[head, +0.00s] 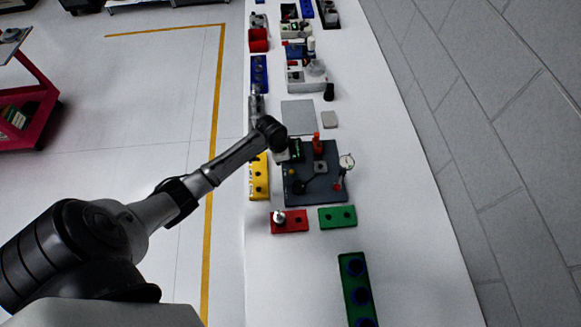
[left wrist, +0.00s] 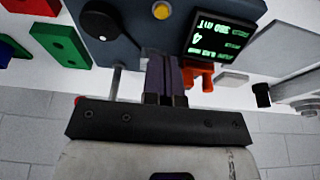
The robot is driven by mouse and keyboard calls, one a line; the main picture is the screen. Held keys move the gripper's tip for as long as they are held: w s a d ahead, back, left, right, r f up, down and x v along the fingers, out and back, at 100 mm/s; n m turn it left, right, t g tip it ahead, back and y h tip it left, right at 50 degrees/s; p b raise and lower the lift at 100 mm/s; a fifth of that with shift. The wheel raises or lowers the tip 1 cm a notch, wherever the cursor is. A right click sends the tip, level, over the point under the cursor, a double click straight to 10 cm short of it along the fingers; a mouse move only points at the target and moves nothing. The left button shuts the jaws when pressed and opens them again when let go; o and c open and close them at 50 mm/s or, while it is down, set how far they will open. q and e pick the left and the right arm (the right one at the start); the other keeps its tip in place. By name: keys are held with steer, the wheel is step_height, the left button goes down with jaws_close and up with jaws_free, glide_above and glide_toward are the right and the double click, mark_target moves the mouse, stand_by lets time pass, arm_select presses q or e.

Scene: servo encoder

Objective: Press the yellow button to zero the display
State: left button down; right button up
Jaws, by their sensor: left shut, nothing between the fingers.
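A dark grey fixture plate (head: 322,193) lies on the white bench in the head view. A small yellow button (head: 291,171) sits at its left side, near a black display box (head: 296,150). In the left wrist view the yellow button (left wrist: 161,10) is at the top edge, between a black round knob (left wrist: 101,20) and the lit display (left wrist: 221,38) with green characters. My left gripper (left wrist: 163,58) is shut and empty, its fingertips over the plate and apart from the button in the picture. Its height above the plate is hard to tell. My right gripper is not in view.
On the plate stand an orange-red clamp (head: 317,145) and a dial gauge (head: 346,161). Red (head: 288,226), green (head: 337,224) and yellow (head: 259,188) blocks surround it. A grey sheet (head: 298,117) lies behind. The bench's right side is clear.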

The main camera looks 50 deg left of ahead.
mark_target(293, 171)
arm_select(q)
steer(key=x, duration=0.7)
steer(key=shift+s+a+f, duration=0.2)
steer(key=shift+s+f, duration=0.15)
steer(key=shift+f, duration=0.1)
